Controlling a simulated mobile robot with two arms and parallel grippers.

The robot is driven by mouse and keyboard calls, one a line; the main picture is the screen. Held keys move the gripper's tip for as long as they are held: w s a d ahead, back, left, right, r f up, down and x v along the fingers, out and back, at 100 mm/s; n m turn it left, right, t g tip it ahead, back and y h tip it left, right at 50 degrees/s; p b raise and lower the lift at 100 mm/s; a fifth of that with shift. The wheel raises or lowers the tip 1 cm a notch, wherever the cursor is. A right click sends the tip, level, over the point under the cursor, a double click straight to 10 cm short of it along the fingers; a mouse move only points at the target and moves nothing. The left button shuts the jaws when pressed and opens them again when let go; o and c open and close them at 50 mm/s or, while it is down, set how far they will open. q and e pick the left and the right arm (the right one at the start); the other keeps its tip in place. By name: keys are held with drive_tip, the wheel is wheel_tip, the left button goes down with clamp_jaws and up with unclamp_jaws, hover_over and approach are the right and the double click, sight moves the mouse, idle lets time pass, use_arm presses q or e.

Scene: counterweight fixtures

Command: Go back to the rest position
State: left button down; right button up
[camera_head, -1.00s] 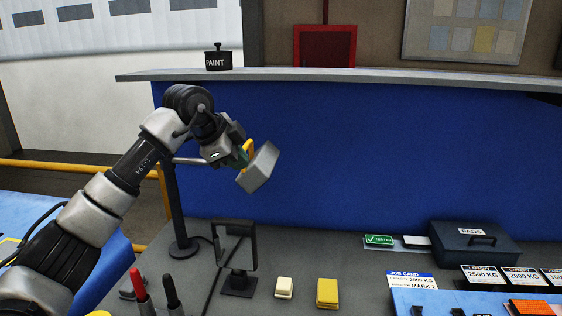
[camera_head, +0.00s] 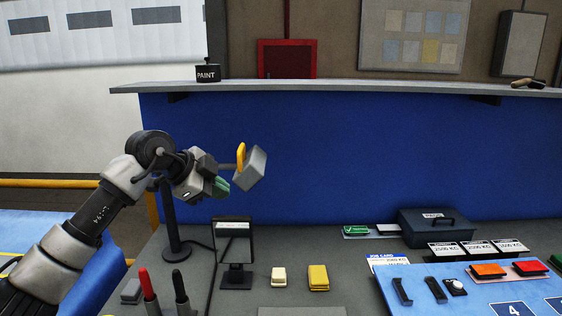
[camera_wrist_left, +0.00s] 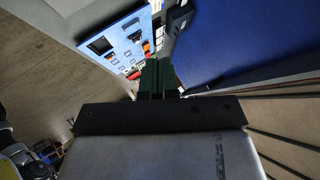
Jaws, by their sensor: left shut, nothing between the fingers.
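My left gripper (camera_head: 220,187) is raised above the back left of the grey bench, with nothing held. Its dark green fingers are shut together; they also show in the left wrist view (camera_wrist_left: 157,78). A grey lamp-like head (camera_head: 250,168) with a yellow handle (camera_head: 241,155) is just right of the fingertips in the head view. I cannot tell whether the fingers touch it. Its dark stand (camera_head: 172,215) is partly hidden behind my left arm. My right gripper is not in view.
Below are a framed dark stand (camera_head: 236,255), a cream block (camera_head: 278,276), a yellow block (camera_head: 318,278) and red and black markers (camera_head: 148,284). A blue panel (camera_head: 470,290) with several parts and a dark case (camera_head: 425,228) are at right. A paint pot (camera_head: 208,73) stands on the shelf.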

use_arm(q)
drive_tip(key=s+d+f+m+t+h, duration=0.1)
drive_tip(key=s+d+f+t+h, duration=0.25)
drive_tip(key=s+d+h, duration=0.7)
drive_tip(key=s+a+f+n+t+y, duration=0.4)
drive_tip(key=a+f+n+t+y, duration=0.4)
drive_tip(key=a+f+n+y, duration=1)
drive_tip(key=s+f+g, duration=0.7)
drive_tip(key=s, duration=0.6)
drive_tip(key=s+f+g, duration=0.7)
drive_tip(key=s, duration=0.6)
wheel_tip(320, 180, down, 27)
drive_tip(key=g+b, duration=0.1)
drive_tip(key=s+a+f+g+b, duration=0.1)
drive_tip(key=s+a+f, duration=0.2)
drive_tip(key=s+f, duration=1.4)
drive_tip(key=shift+a+f, duration=0.15)
drive_tip(key=shift+f, duration=0.25)
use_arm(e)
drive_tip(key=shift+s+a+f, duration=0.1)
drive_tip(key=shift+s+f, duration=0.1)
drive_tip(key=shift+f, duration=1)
